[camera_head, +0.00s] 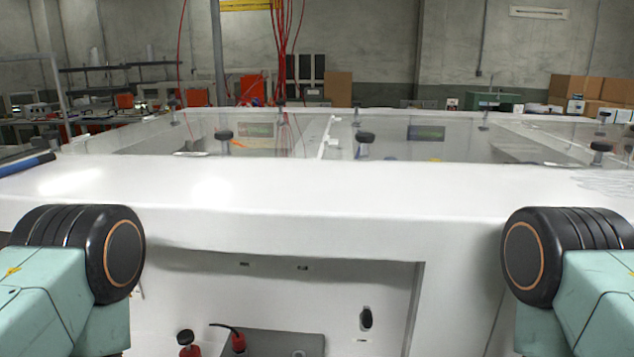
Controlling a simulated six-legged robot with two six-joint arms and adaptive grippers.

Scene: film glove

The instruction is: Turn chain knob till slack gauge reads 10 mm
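A white machine (330,190) fills the middle of the camera_head view. In its recessed front panel is a black oval knob or handle (366,318). Lower left in the recess are a red-and-black knob (187,341) and a red part with a black lever (236,340) on a grey plate (285,343). I cannot tell which of these is the chain knob. No slack gauge or reading can be made out. Both my arms show only dark joints and green links at the lower left and right; neither gripper is in view.
Clear covers (290,140) with several black knobs (365,138) lie on top of the machine. A blue-and-black rod (28,163) rests at the far left. Cardboard boxes (590,90) stand at the back right. The machine's white front ledge is clear.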

